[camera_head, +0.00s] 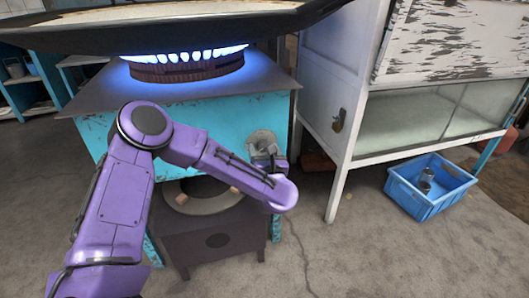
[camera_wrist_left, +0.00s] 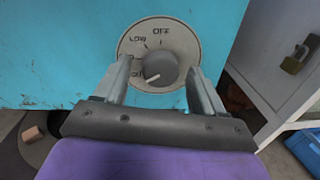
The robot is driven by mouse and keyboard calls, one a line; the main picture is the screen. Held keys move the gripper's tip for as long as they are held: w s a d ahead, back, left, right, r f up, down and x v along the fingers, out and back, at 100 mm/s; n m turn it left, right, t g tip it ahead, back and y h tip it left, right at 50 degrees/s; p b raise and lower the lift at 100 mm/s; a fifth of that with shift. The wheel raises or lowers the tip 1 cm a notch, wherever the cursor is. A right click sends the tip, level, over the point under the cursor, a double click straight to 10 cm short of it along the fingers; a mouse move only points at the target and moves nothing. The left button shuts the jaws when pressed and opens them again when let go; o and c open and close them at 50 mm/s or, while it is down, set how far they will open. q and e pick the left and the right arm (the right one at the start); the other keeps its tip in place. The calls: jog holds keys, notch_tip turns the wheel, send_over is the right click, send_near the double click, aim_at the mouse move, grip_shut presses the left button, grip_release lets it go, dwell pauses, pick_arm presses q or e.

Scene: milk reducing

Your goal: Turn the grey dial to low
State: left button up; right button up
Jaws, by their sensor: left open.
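The grey dial (camera_wrist_left: 160,68) sits on a round metal plate on the turquoise stove front. The plate reads OFF at the top and LOW at upper left; a lower-left label is partly hidden by a finger. The dial's white mark points to the lower left, away from LOW. My left gripper (camera_wrist_left: 159,72) is open, with one finger on each side of the dial; I cannot tell if they touch it. In the head view the dial plate (camera_head: 261,138) shows partly behind my left gripper (camera_head: 266,160). My right gripper is not in view.
A blue flame (camera_head: 187,54) burns on the burner under a large pan (camera_head: 180,40) above my left arm. A white cabinet (camera_head: 345,130) stands right of the stove. A blue crate (camera_head: 425,195) with cans is on the floor. The concrete floor at front right is clear.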

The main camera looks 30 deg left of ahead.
pick_arm(q)
jog(key=c, duration=1.1)
jog(key=shift+o, duration=0.2)
jog(key=m+p, duration=0.2)
jog(key=shift+r+m, duration=0.2)
jog(key=shift+m, duration=0.1)
jog(key=m+p, duration=0.4)
jog(key=m, duration=0.1)
jog(key=shift+g, duration=0.3)
jog(key=m+p, duration=0.3)
jog(key=m, duration=0.1)
jog(key=shift+m, duration=0.3)
jog(key=shift+m+g+p, duration=0.4)
jog(key=shift+m+p, duration=0.45)
jog(key=shift+m, duration=0.55)
jog(key=shift+f, duration=0.15)
jog(key=shift+s, duration=0.1)
